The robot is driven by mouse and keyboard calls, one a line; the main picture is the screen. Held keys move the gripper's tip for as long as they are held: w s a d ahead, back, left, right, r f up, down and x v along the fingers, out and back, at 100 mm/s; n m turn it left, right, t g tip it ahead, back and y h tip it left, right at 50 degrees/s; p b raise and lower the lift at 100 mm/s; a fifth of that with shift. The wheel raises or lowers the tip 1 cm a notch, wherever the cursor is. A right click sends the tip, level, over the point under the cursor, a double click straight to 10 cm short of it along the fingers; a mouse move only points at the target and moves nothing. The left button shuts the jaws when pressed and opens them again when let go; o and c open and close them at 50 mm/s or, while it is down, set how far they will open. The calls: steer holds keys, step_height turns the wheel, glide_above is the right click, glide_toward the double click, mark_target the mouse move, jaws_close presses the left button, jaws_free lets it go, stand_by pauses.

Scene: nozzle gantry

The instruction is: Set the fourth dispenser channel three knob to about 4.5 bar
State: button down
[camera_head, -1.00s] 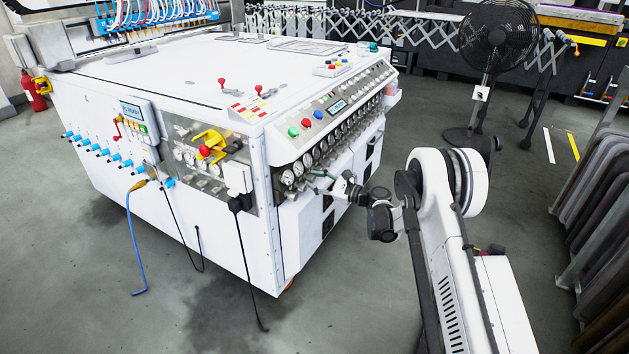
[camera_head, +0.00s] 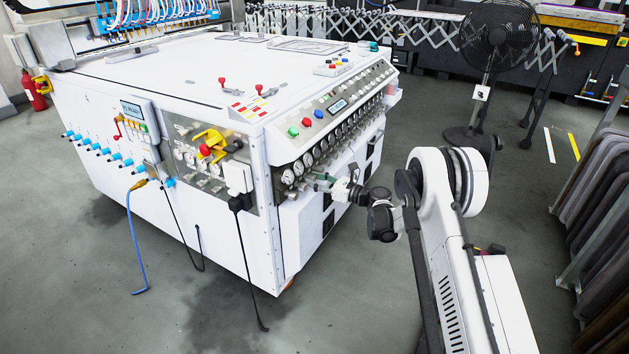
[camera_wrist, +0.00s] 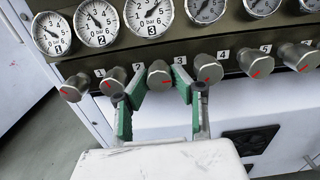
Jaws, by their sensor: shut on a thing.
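The pressure knobs (camera_wrist: 207,72) are grey cylinders with red marks, in a row below round white gauges in the wrist view. My gripper (camera_wrist: 160,84) has its green-padded fingers on either side of the third knob from the left (camera_wrist: 158,74), shut on it. The number 3 label (camera_wrist: 180,60) is at this knob's upper right. The gauge marked 3 (camera_wrist: 150,16) is above it, cut by the top edge; its needle is too small to read surely. In the head view my gripper (camera_head: 316,183) reaches the machine's front panel; the held knob is hard to make out there.
Neighbouring knobs (camera_wrist: 113,82) stand close on both sides of my fingers. The white machine (camera_head: 190,75) has a sloped button panel (camera_head: 345,105) above the gauges. A black fan (camera_head: 497,40) stands behind my arm. Grey floor is open in front of the machine.

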steer(key=c, duration=1.7)
jaws_free()
steer(key=shift+c, duration=0.2)
steer(key=shift+d, duration=0.1)
steer(key=v, duration=1.2)
steer(key=shift+r, duration=0.1)
